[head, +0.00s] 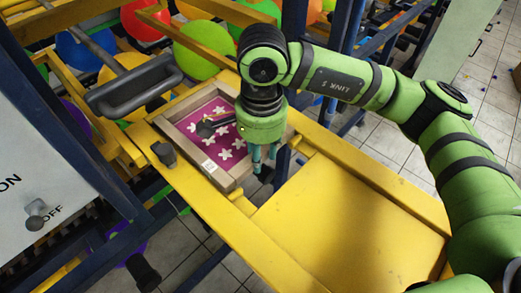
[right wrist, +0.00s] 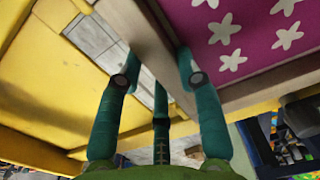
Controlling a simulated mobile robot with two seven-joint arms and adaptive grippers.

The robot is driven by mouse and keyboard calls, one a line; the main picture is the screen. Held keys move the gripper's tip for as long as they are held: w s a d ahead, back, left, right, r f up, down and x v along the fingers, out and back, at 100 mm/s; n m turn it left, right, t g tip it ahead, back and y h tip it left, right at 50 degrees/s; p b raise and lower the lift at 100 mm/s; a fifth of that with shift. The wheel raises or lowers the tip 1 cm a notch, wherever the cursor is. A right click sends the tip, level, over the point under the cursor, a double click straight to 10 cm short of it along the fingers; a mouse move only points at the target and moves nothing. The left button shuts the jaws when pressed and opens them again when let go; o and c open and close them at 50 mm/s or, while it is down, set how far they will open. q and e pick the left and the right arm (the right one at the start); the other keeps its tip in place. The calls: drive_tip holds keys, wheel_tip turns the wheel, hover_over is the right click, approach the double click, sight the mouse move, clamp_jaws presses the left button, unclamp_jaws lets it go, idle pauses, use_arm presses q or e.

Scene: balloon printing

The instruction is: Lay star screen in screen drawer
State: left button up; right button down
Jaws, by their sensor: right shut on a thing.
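The star screen (head: 213,148) has a pale wooden frame around a magenta panel with white stars. It lies over the yellow rails of what looks like the screen drawer (head: 225,218); I cannot tell whether it rests fully on them. My right gripper (head: 262,168) is at the screen's right side, shut on its frame. In the right wrist view, the frame bar passes between the fingers (right wrist: 155,78), with the magenta star panel (right wrist: 262,45) on the right. The gripper and arm hide the screen's far right corner. My left gripper is not in view.
A dark handle (head: 133,88) and a dark knob (head: 164,153) stand left of the screen. Colourful balloons (head: 204,48) are behind. A flat yellow panel (head: 345,222) at the right is clear.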

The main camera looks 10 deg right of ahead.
drive_tip(key=c, duration=0.8)
unclamp_jaws()
drive_tip(key=shift+o, duration=0.2)
drive_tip(key=shift+r, duration=0.1)
wheel_tip(320, 180, up, 7)
drive_tip(key=shift+s+r, duration=0.1)
drive_tip(key=shift+r, duration=0.1)
